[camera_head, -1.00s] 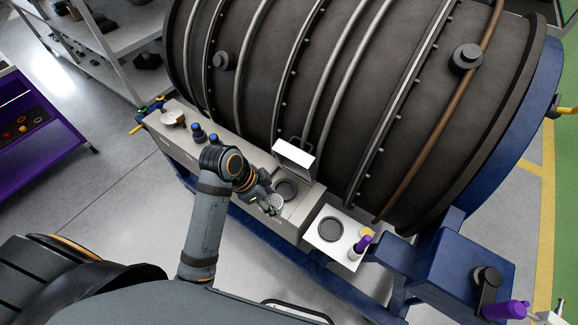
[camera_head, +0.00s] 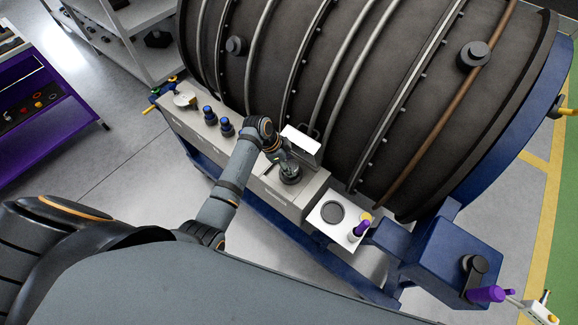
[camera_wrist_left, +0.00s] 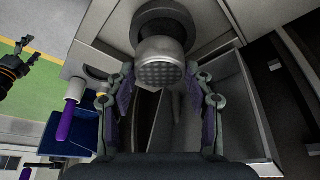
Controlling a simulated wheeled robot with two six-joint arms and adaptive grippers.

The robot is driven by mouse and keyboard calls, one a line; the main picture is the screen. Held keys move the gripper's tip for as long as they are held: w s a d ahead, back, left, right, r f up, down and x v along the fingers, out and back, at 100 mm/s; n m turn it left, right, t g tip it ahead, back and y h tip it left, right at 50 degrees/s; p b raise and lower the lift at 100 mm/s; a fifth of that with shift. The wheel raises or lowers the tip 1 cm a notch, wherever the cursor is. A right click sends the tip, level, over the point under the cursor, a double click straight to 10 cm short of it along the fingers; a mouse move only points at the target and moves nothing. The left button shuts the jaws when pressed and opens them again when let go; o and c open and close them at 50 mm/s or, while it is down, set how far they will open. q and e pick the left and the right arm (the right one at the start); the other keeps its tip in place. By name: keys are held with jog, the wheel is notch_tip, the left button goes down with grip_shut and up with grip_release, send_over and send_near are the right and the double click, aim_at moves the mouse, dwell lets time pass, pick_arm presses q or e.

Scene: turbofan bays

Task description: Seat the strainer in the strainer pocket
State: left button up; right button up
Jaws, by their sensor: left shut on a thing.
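The strainer (camera_wrist_left: 160,62) is a grey cylinder with a perforated end, held between the fingers of my left gripper (camera_wrist_left: 160,82). In the wrist view its perforated end faces the camera and its far side overlaps the dark round pocket (camera_wrist_left: 160,20). In the head view my left gripper (camera_head: 288,168) is over the strainer pocket (camera_head: 291,180), beside the raised white lid (camera_head: 302,144), and hides most of the strainer. I cannot tell how far it is in. My right gripper (camera_wrist_left: 30,52) shows at the wrist view's left edge, fingers apart and empty.
The big dark engine casing (camera_head: 340,90) rises just behind the pocket. Blue-capped fittings (camera_head: 218,120) stand on the ledge to the left. A white plate (camera_head: 318,218) with a dark disc and a purple-handled item (camera_head: 361,229) is to the right.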

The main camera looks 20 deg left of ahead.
pick_arm(q)
jog(key=shift+w+f, duration=0.25)
jog(key=shift+f, duration=0.15)
notch_tip(320, 180, down, 2)
jog(key=shift+f, duration=0.55)
jog(key=o, duration=1.2)
jog(key=shift+o, duration=0.2)
pick_arm(e)
jog(key=shift+s+a, duration=0.1)
jog(key=shift+s, duration=0.75)
jog(key=shift+s+r, duration=0.1)
